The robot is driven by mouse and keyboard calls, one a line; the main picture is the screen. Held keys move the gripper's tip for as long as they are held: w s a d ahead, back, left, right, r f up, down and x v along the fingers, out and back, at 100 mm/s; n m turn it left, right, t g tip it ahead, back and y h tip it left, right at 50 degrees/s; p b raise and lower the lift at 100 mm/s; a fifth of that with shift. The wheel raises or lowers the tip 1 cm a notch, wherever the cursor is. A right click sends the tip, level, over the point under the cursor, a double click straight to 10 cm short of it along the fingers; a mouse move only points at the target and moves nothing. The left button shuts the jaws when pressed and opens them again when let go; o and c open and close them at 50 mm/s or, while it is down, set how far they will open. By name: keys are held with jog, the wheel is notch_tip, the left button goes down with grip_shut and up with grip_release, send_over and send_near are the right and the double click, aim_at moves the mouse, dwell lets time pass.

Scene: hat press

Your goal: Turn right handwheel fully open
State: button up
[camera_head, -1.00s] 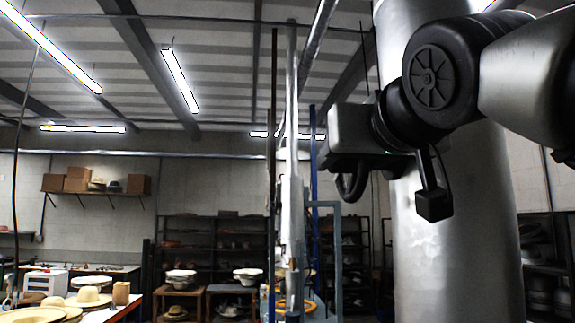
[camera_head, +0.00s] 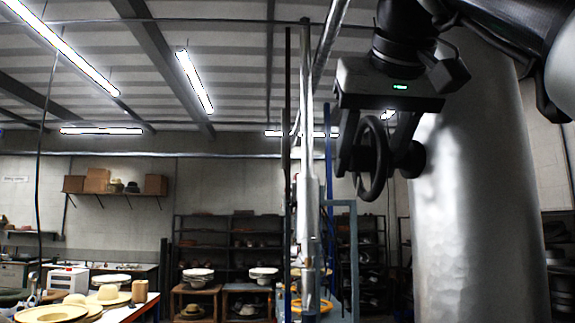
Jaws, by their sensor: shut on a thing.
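The black right handwheel (camera_head: 373,191) is mounted on the left side of the big grey metal column (camera_head: 465,220), high in the head view. It shows nearly edge-on, with a dark round hub piece toward the column. My gripper (camera_head: 375,155) hangs over it from above, its two dark fingers on either side of the wheel. The fingers are shut on the wheel. The exact contact points are hard to see in the dark parts. A green light shows on the gripper body.
Vertical poles and a blue frame (camera_head: 343,245) stand left of the column. A table with straw hats (camera_head: 108,294) is at the lower left. Dark shelves (camera_head: 240,235) line the back wall. The space left of my gripper looks clear.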

jog(key=shift+g, duration=0.4)
dwell(0.3)
jog(key=o, duration=1)
jog(key=shift+o, duration=0.2)
jog(key=shift+s+r, duration=0.4)
jog(key=s+b, duration=0.1)
jog(key=s, duration=1.1)
jog(key=shift+b, duration=0.4)
jog(key=shift+s, duration=0.1)
